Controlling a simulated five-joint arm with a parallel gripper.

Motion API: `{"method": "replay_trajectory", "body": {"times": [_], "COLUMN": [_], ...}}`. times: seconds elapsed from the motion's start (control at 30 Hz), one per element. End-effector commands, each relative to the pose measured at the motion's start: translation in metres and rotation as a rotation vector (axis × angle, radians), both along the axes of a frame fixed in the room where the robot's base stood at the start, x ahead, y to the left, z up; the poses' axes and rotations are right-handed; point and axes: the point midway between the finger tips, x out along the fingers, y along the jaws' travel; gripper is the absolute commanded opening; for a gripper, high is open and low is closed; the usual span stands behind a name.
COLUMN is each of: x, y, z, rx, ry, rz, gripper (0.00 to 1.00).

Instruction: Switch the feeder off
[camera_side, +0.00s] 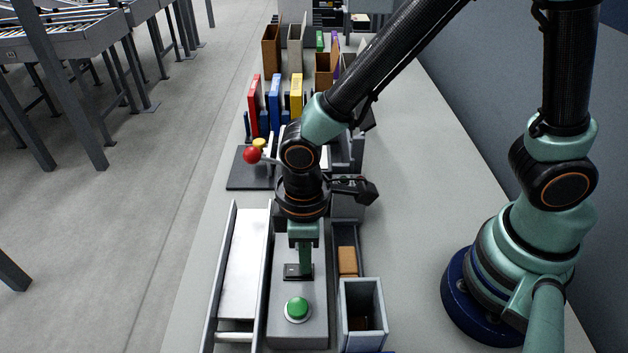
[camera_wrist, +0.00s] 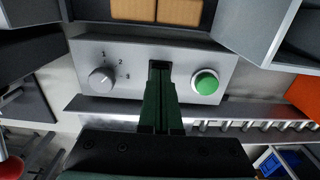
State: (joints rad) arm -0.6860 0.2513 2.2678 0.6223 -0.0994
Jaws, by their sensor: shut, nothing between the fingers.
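A grey control box (camera_side: 285,338) stands on the bench, with a round green button (camera_side: 298,308) near its front end. In the wrist view the same box (camera_wrist: 130,50) shows a grey knob (camera_wrist: 101,79) marked 1, 2, 3 at left and the green button (camera_wrist: 205,84) at right. My gripper (camera_side: 305,266) points down over the box, behind the button. Its shut, empty fingers (camera_wrist: 160,68) lie between knob and button in the wrist view. A dark rectangular plate (camera_side: 291,272) shows at the fingertips; what sits on it is mostly hidden. I cannot tell whether the fingers touch it.
A pale chute (camera_side: 243,265) runs left of the box. At right are a channel with a brown block (camera_side: 347,262) and an open grey bin (camera_side: 362,290). Behind my gripper are a red ball (camera_side: 252,156) and upright red, blue and yellow binders (camera_side: 275,100). Bench at right is clear.

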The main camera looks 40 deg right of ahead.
Motion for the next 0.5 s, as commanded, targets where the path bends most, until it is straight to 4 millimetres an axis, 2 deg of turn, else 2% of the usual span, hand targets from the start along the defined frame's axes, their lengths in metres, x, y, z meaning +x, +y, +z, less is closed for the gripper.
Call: {"method": "replay_trajectory", "body": {"times": [0.33, 0.5], "x": [-0.0002, 0.0005], "y": [-0.0002, 0.0004], "z": [-0.0044, 0.0015], "rx": [-0.001, 0.001], "ry": [0.001, -0.001], "rz": [0.0, 0.0], "gripper": [0.0, 0.0]}}
